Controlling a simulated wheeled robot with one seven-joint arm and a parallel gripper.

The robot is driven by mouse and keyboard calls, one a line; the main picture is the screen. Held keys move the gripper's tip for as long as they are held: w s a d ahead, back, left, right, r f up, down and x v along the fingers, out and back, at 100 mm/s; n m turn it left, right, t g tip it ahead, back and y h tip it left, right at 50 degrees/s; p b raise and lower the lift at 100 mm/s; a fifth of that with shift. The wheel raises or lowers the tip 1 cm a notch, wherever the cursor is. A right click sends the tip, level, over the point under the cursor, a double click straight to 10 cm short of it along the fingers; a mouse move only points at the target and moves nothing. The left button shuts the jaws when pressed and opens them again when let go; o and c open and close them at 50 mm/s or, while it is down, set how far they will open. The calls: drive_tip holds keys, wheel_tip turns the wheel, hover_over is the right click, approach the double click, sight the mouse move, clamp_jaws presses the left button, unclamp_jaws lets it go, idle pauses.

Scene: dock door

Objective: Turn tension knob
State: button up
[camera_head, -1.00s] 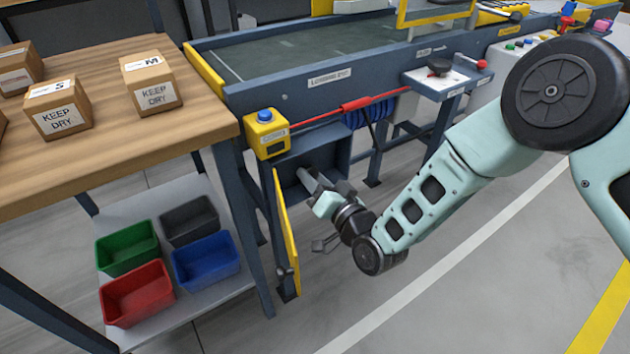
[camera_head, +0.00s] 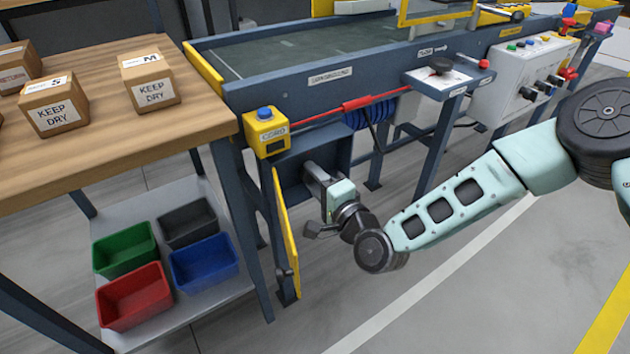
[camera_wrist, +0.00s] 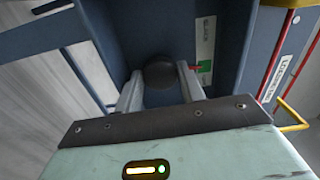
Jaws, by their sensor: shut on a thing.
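The tension knob (camera_wrist: 160,72) is a dark round knob inside the blue-grey housing under the conveyor's end. In the wrist view it sits between the two grey fingers of my gripper (camera_wrist: 160,85), which is shut on it. In the head view my gripper (camera_head: 318,174) reaches into the open housing (camera_head: 335,148), and the knob is hidden there. A white and green label (camera_wrist: 205,50) with a red pointer is on the panel to the right of the knob.
A yellow-edged door (camera_head: 287,235) stands open left of my gripper. A yellow box with a blue button (camera_head: 266,132) is above, joined to a red cord (camera_head: 345,107). A wooden table (camera_head: 110,140) with boxes is at left, coloured bins (camera_head: 135,293) below. Floor at right is clear.

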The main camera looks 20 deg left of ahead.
drive_tip(key=shift+m, duration=0.5)
drive_tip(key=o, duration=1)
drive_tip(key=shift+c, duration=0.2)
